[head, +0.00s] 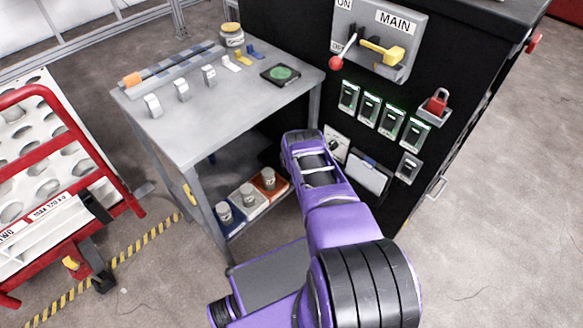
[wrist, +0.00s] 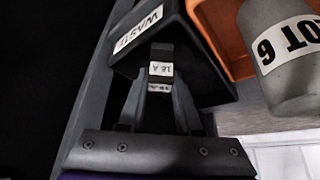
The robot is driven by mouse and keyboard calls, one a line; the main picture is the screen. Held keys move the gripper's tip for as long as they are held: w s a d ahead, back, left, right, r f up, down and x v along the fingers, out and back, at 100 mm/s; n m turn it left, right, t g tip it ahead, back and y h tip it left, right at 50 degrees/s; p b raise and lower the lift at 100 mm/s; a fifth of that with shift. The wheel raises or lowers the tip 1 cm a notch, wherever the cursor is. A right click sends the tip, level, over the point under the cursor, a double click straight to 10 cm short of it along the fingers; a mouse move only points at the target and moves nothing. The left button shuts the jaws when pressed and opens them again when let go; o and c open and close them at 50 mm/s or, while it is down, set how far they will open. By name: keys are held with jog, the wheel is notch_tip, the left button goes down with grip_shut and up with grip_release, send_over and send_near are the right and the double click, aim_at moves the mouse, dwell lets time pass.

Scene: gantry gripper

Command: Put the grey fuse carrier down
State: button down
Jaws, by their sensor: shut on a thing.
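In the wrist view, my gripper (wrist: 160,98) is shut on the grey fuse carrier (wrist: 161,52), which looks dark in the shade and bears a white "16 A" label. The carrier is at a black bin (wrist: 205,62) marked "WASTE", in front of its dark inside as seen here. I cannot tell whether it touches the bin. In the head view my arm reaches down beside the workbench, and the fingers and the carrier are hidden behind it.
An orange tray (wrist: 215,22) with a grey "LOT 6" canister (wrist: 285,60) stands right beside the bin. The workbench (head: 190,137) holds several small items on top and canisters on its lower shelf. A black cabinet (head: 300,30) stands to the right. A red cart (head: 85,140) stands left.

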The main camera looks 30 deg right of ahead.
jog(key=shift+f, duration=0.2)
jog(key=c, duration=0.6)
grip_release()
jog(key=shift+r, duration=0.2)
jog(key=shift+r, duration=0.25)
jog(key=p+v, duration=0.6)
jog(key=v, duration=0.5)
jog(key=shift+s+r, duration=0.15)
jog(key=shift+r, duration=0.1)
